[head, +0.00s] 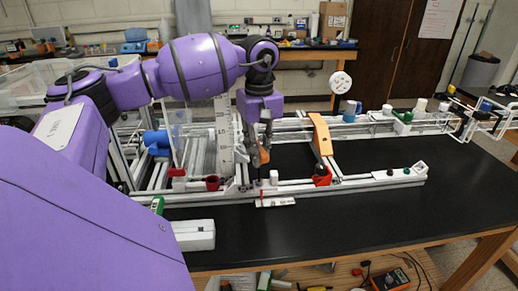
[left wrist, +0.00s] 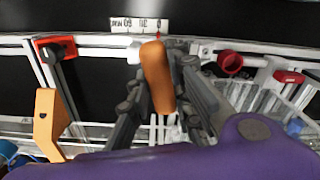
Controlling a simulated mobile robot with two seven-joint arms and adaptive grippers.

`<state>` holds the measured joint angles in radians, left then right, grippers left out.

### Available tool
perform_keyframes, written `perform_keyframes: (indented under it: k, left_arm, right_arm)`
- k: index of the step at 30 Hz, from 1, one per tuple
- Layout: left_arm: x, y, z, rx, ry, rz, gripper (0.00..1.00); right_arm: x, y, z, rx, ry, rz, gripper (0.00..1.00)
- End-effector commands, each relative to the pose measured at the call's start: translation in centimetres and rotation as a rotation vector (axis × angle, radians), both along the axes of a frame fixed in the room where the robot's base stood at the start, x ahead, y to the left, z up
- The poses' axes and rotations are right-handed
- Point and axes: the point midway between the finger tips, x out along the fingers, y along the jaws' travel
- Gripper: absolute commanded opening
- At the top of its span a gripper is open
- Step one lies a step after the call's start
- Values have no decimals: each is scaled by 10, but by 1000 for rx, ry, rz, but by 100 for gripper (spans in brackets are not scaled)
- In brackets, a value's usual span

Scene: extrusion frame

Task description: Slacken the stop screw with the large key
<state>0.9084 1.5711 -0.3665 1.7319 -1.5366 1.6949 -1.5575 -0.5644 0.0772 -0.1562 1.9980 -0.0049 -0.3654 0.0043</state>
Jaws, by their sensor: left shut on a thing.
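My left gripper (head: 259,150) is shut on an orange-handled tool, which I take to be the large key (head: 264,154). In the left wrist view the orange handle (left wrist: 157,78) stands between the two dark fingers of the gripper (left wrist: 163,100). The key's shaft and tip are hidden. The handle's upper end appears near the front rail and just below a small white scale (left wrist: 140,26) marked in mm. That scale also shows in the head view (head: 275,202). I cannot pick out the stop screw for certain. My right gripper is not in view.
A red block with a black knob (left wrist: 55,49) and an orange angled arm (head: 320,135) stand on the frame to the right. A red cup (head: 212,183) and a red clamp (head: 177,173) sit to the left.

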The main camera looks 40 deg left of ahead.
Motion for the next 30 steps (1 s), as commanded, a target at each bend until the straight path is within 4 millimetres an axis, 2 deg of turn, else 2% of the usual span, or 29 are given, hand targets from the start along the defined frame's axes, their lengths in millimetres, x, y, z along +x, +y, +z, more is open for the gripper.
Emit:
perform_keyframes:
  k: [5,13,24,30]
  left_arm:
    - [0,0,-1,-1,3,18,0]
    - [0,0,-1,-1,2,253,0]
    - [0,0,-1,-1,2,270,0]
    - [-1,0,-1,-1,3,460,0]
  right_arm:
    - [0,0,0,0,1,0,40]
    - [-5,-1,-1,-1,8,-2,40]
    - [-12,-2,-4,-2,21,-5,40]
    - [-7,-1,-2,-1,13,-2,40]
